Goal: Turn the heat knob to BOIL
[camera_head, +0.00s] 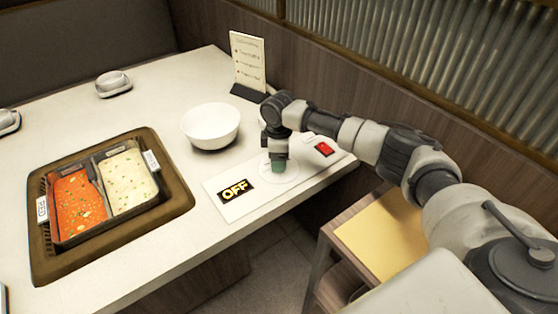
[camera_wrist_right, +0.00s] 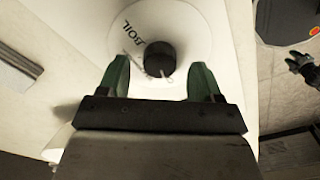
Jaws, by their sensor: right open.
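The heat knob (camera_wrist_right: 159,59) is a black round knob on a white dial, seen between my fingertips in the right wrist view. The word BOIL is printed on the dial (camera_wrist_right: 182,22) just left of the knob. In the head view the dial (camera_head: 292,178) lies on a white panel, and my gripper hides the knob. My left gripper is not in view.
A red switch (camera_head: 324,149) sits on the panel right of the dial. A white bowl (camera_head: 211,124) stands behind the panel. A split pot of red and pale broth (camera_head: 104,194) is sunk in the table at left. A menu stand (camera_head: 247,62) stands at the back.

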